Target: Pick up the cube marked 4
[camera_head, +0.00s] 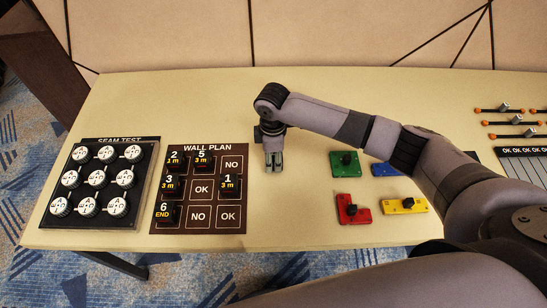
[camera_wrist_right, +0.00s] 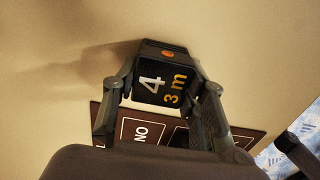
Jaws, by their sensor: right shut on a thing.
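The black cube marked 4, with "3 m" in orange (camera_wrist_right: 160,82), sits between the fingers of my right gripper (camera_head: 273,162) in the wrist view. The fingers are shut on its sides. In the head view this gripper points down just right of the Wall Plan board (camera_head: 242,150), and I cannot make out the cube in it. In the wrist view the cube is over tan surface near the board's edge (camera_wrist_right: 258,134); its exact height is unclear. My left gripper is not in view.
Black cubes marked 2 (camera_head: 175,159), 5 (camera_head: 203,159), 3 (camera_head: 170,183), 1 (camera_head: 229,184) and 6 (camera_head: 164,211) stand on the board. The Seam Test tray (camera_head: 68,162) is left. Coloured blocks, including a green one (camera_head: 336,167), lie right. Bare table (camera_head: 285,215) is between.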

